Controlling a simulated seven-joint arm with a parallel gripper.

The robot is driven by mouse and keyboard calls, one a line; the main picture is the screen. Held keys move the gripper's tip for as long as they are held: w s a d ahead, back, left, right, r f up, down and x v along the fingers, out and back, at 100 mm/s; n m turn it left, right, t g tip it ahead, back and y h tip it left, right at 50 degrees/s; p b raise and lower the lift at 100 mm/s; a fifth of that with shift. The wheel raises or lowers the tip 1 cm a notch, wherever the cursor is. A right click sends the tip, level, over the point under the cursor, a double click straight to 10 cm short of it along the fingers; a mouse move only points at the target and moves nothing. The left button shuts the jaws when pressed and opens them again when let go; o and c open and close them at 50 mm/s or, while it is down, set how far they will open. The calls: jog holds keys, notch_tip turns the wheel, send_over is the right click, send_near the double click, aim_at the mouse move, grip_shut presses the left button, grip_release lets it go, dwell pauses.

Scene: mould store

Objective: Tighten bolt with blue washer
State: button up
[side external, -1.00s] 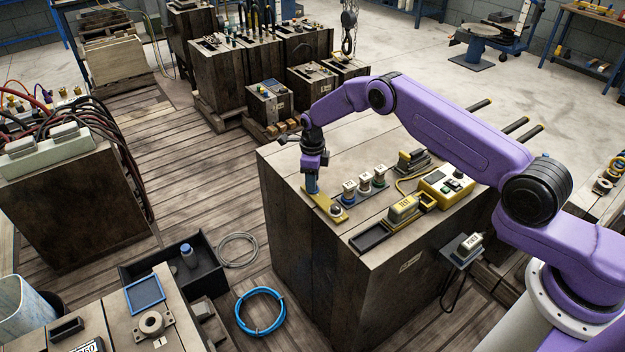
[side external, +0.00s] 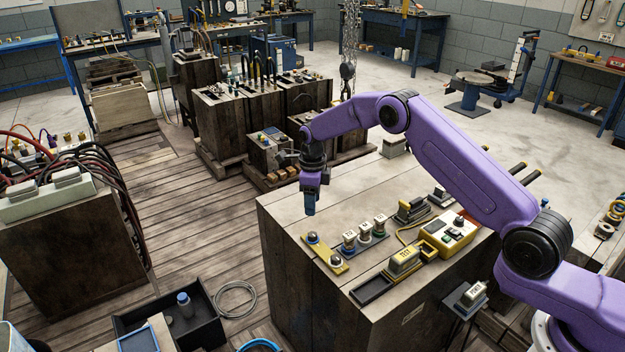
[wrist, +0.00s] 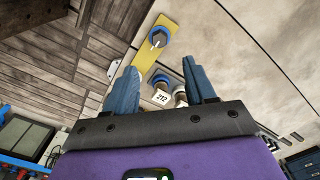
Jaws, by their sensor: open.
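A flat yellow plate (side external: 325,254) lies near the left edge of the wooden block's top. A bolt with a blue washer (side external: 313,237) sits at its far end, and a second silver-headed bolt (side external: 335,261) sits nearer the front. In the wrist view a blue-washered bolt (wrist: 159,37) shows on the yellow plate (wrist: 179,21), beyond my fingertips. My gripper (side external: 310,210) hangs pointing down above the far end of the plate, apart from it. Its blue fingers (wrist: 160,78) are spread with nothing held between them.
Several small labelled posts (side external: 364,232) stand right of the plate. Further right are a yellow block labelled TEST (side external: 403,260), a black tray (side external: 372,290) and a yellow meter box (side external: 448,233). The back left of the block's top is mostly bare.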

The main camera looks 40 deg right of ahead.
notch_tip(320, 180, up, 7)
dwell(0.3)
jog(key=shift+f, duration=0.15)
jog(key=s+a+r+n, duration=0.4)
jog(key=s+r+n, duration=0.1)
jog(key=s+n, duration=0.5)
jog(key=s+a+r+n, duration=0.4)
jog(key=s+r+n, duration=0.2)
jog(key=s+n, duration=0.45)
jog(key=s+d+n, duration=0.3)
jog(key=s+n, duration=0.3)
jog(key=s, duration=0.3)
jog(key=s+d+n, duration=0.4)
jog(key=s+n, duration=0.3)
jog(key=s, duration=0.1)
jog(key=s+d+n, duration=0.3)
jog(key=s+n, duration=0.3)
jog(key=s, duration=0.3)
jog(key=shift+s+d+f, duration=0.3)
jog(key=shift+s+d, duration=0.05)
